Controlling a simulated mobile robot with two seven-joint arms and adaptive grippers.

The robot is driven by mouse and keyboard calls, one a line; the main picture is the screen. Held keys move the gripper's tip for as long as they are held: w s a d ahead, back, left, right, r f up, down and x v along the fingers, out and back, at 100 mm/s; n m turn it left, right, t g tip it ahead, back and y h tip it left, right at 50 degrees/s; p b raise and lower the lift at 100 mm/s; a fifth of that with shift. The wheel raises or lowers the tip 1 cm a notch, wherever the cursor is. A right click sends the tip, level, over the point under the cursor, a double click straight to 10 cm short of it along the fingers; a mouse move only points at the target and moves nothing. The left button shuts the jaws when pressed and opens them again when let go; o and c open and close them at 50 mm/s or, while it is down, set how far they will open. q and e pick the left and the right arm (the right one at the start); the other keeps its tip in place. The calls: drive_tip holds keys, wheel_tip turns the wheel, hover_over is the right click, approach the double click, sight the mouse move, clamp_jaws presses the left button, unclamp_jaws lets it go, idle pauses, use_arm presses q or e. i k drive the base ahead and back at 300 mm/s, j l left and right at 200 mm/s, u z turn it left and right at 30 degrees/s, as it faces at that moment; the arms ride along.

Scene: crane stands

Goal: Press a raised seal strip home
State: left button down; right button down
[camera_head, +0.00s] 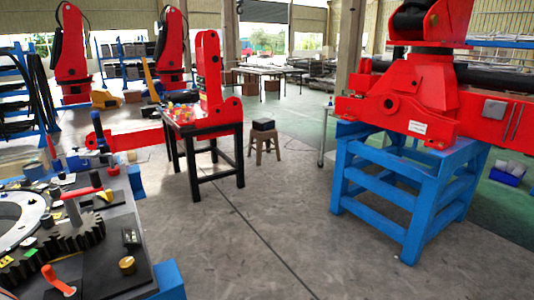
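I cannot pick out a raised seal strip for certain in the head view. A dark workbench (150,262) at the lower left carries a pale ring (22,215), a dark toothed gear (80,238) and a red-handled part (82,193). A small orange-red lever (56,281) and a brass knob (127,265) are near its front edge. A large red crane part (420,95) rests on a blue stand (385,188) at the right. Neither of my grippers is in view.
A black table (208,132) with a red crane part (210,80) stands mid-left. A brown stool (264,146) with a dark box (263,125) is beside it. Grey floor (270,235) is clear between workbench and blue stand. A blue bin (508,171) sits at the right.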

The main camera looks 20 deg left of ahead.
sight(39, 191)
drive_tip(key=i+l, duration=0.2)
drive_tip(key=i, duration=0.15)
drive_tip(key=i+l, duration=0.2)
drive_tip(key=i, duration=0.2)
drive_tip(key=i+l+z, duration=0.1)
drive_tip(key=i, duration=0.25)
drive_tip(key=i+u, duration=0.7)
drive_tip(key=i+l+u, duration=0.15)
drive_tip(key=i+u, duration=0.7)
drive_tip(key=i+l+u, duration=0.2)
drive_tip(key=u, duration=0.3)
drive_tip(key=i+l+u, duration=0.6)
drive_tip(key=l+u, duration=0.15)
drive_tip(key=u, duration=0.2)
drive_tip(key=i+l+u, duration=0.2)
drive_tip(key=l, duration=0.2)
drive_tip(key=l+u, duration=0.15)
drive_tip(key=l, duration=0.25)
drive_tip(key=i, duration=0.1)
